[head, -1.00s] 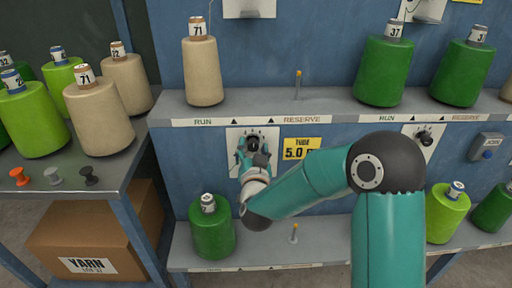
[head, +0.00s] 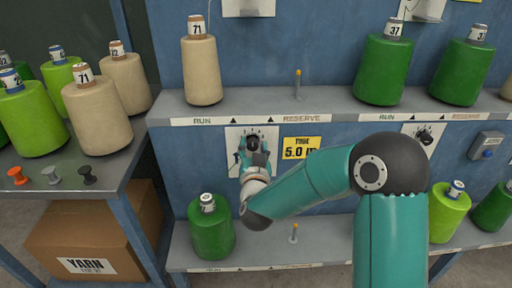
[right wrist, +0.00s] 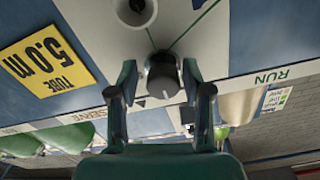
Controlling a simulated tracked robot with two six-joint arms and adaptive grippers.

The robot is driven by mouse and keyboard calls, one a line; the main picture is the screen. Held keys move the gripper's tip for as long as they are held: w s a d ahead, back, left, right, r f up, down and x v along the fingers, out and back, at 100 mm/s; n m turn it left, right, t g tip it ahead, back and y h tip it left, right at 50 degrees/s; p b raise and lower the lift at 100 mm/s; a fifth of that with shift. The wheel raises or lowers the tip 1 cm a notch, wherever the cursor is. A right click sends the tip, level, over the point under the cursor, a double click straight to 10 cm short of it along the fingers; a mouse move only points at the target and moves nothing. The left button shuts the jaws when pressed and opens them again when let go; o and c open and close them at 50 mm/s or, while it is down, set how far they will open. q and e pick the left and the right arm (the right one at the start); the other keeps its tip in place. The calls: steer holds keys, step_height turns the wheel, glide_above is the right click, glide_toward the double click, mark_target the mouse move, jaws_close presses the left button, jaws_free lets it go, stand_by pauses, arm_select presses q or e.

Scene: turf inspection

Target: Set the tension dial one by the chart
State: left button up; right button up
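The tension dial is a dark round knob (right wrist: 164,76) on a white plate, which shows in the head view as a pale panel (head: 273,133) on the blue wall. My right gripper (right wrist: 160,88) has one finger on each side of the knob, with gaps visible, so it is open around it. In the head view, the right gripper (head: 254,158) reaches up from below and covers the lower plate. The pointer's setting is not readable. My left gripper is not in view.
A shelf (head: 240,108) marked RUN and RESERVE runs above the dial, holding a beige cone (head: 203,72) and green cones (head: 385,72). A green cone (head: 210,232) stands below left. Another dial (head: 424,134) is to the right. A table (head: 125,165) with cones is at left.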

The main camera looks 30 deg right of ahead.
steer(key=shift+a, duration=0.1)
steer(key=shift+s+a, duration=0.1)
steer(key=shift+s, duration=0.05)
steer(key=v, duration=0.7)
steer(key=shift+s+f, duration=0.1)
steer(key=shift+s, duration=0.05)
stand_by(0.5)
